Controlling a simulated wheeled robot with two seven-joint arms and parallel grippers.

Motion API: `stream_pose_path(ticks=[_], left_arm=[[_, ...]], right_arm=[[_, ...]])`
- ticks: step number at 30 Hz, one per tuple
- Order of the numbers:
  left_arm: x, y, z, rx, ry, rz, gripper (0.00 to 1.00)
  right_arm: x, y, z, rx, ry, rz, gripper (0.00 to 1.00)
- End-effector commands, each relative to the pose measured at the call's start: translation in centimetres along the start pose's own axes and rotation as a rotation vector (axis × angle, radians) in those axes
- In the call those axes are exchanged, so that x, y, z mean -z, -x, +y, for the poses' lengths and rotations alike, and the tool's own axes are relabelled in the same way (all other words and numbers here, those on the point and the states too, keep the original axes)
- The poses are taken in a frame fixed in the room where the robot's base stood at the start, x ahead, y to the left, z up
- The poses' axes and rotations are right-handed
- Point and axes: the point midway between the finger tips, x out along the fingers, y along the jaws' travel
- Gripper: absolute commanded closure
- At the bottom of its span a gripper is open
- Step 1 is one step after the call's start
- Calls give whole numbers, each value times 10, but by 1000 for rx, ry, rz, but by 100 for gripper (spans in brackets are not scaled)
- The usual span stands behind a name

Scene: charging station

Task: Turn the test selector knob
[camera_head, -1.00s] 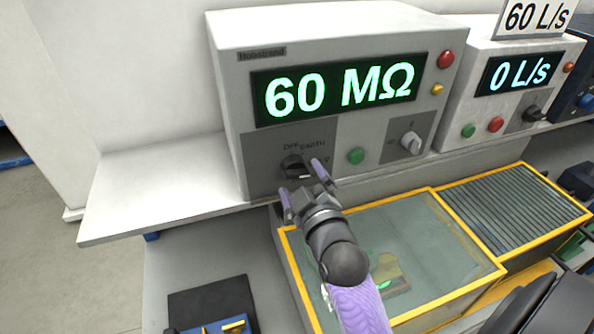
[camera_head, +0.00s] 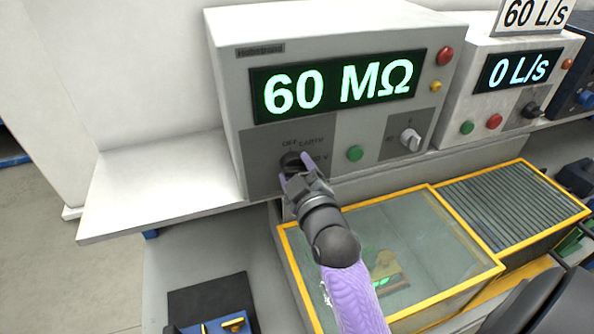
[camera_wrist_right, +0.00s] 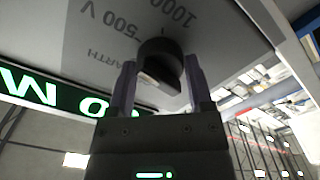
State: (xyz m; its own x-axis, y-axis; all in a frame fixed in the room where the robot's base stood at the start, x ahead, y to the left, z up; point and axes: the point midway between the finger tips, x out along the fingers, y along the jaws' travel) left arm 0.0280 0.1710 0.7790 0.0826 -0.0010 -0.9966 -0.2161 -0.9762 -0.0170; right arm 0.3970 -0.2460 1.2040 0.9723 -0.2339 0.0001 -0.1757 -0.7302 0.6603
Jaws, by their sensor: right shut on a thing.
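The test selector knob (camera_head: 290,160) is a round black dial on the grey lower-left panel of the tester (camera_head: 228,80), whose green display reads 60 MΩ. The labels OFF and EARTH show above it, and the right wrist view shows EARTH, 500 V and 1000 V around the knob (camera_wrist_right: 158,55). My right gripper (camera_head: 296,172) is at the knob, with one purple finger on each side, shut on it. The fingers partly hide the knob in the head view. In the right wrist view the gripper (camera_wrist_right: 160,88) has the knob between its fingertips. My left gripper is out of view.
A green button (camera_head: 355,153) and a smaller grey knob (camera_head: 410,139) are right of the selector. A second unit (camera_head: 480,105) reading 0 L/s stands at right. Below the shelf (camera_head: 150,190) is a yellow-edged glass-topped box (camera_head: 400,235). The shelf's left part is clear.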

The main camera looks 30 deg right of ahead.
Motion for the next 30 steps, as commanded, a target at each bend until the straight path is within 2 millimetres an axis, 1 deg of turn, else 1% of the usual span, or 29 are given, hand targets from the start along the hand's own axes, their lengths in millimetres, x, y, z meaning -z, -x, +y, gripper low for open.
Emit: stream_pose_path(ticks=[5, 11, 21, 30], left_arm=[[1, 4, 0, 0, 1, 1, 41], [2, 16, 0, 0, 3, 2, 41], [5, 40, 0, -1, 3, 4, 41], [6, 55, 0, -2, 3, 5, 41]], right_arm=[[1, 0, 0, 1, -34, -1, 93], [2, 0, 1, 2, -146, -1, 93], [2, 0, 1, 2, -450, -2, 93], [2, 0, 0, 1, -686, 0, 93]])
